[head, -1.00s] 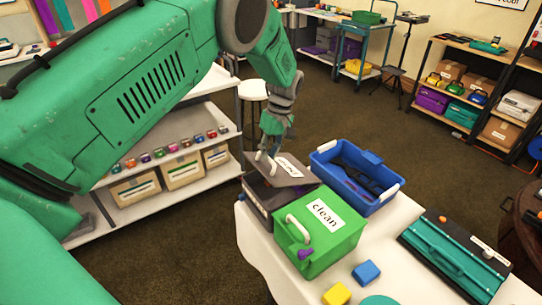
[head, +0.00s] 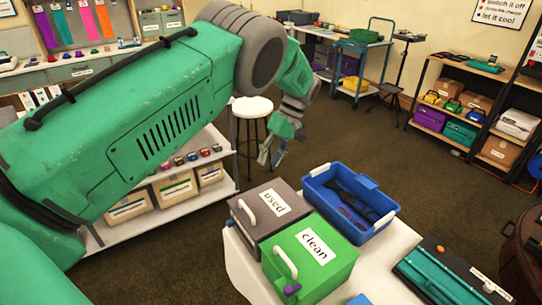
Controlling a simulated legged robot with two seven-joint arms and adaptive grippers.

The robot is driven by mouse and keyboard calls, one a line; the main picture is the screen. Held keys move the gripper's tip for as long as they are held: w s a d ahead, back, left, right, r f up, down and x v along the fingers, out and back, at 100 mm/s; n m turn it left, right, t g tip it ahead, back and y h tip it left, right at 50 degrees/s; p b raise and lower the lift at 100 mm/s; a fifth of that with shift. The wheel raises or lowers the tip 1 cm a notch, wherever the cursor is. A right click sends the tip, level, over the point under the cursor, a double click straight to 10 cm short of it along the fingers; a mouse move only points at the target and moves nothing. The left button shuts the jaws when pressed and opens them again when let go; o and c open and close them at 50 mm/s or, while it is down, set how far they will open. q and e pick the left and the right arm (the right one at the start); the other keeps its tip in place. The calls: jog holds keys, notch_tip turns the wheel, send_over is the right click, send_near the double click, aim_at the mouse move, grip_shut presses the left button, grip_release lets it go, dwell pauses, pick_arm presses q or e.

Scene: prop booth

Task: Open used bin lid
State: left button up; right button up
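The used bin (head: 245,222) is a dark grey box on the white-covered table. Its lid (head: 282,222) has a white "used" label and a white handle (head: 247,204), and it lies flat and closed. The green clean bin (head: 325,272) stands right beside it, with its lid closed. My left gripper (head: 271,157) is above and behind the used bin, clear of the handle. Its fingers are apart with nothing between them. My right gripper is not in view.
A blue tray (head: 318,179) with dark tools is just right of the bins. A teal and black case (head: 430,275) lies at the right of the table. A white stool (head: 252,107) stands behind my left gripper. A shelf with boxes is at left.

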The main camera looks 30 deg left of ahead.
pick_arm(q)
jog(key=v, duration=1.2)
jog(key=shift+w+d, duration=0.25)
jog(key=shift+d, duration=0.1)
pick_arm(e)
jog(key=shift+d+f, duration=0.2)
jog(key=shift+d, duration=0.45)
